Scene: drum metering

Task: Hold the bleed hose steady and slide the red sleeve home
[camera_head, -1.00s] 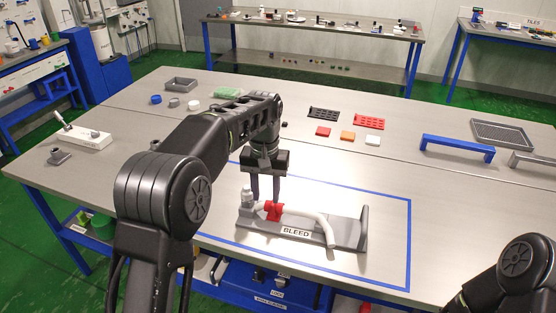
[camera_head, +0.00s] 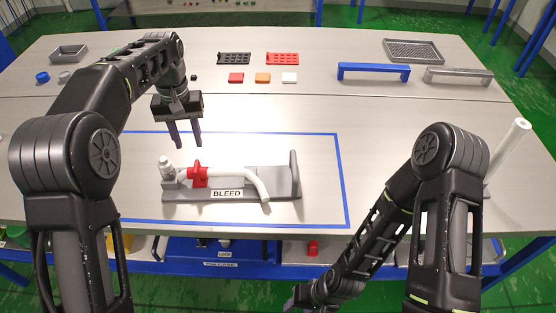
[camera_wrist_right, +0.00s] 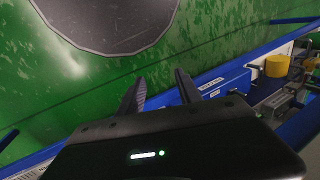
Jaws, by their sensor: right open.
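The grey fixture (camera_head: 283,184) labelled BLEED lies inside a blue outline on the table. The white bleed hose (camera_head: 246,178) runs along it, and its free right end curves down over the front edge. The red sleeve (camera_head: 198,176) sits around the hose's left part, beside the grey fitting (camera_head: 167,170) at the fixture's left end. My left gripper (camera_head: 186,146) is open and empty, pointing down, above and behind the sleeve. My right gripper (camera_wrist_right: 160,88) is open and empty. In the head view it is low, in front of the table and partly cut off by the bottom edge.
Red, orange and white blocks (camera_head: 262,77), black and red racks (camera_head: 282,58) and a blue handle bar (camera_head: 373,69) are at the back. A white tube (camera_head: 508,150) stands at the right.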

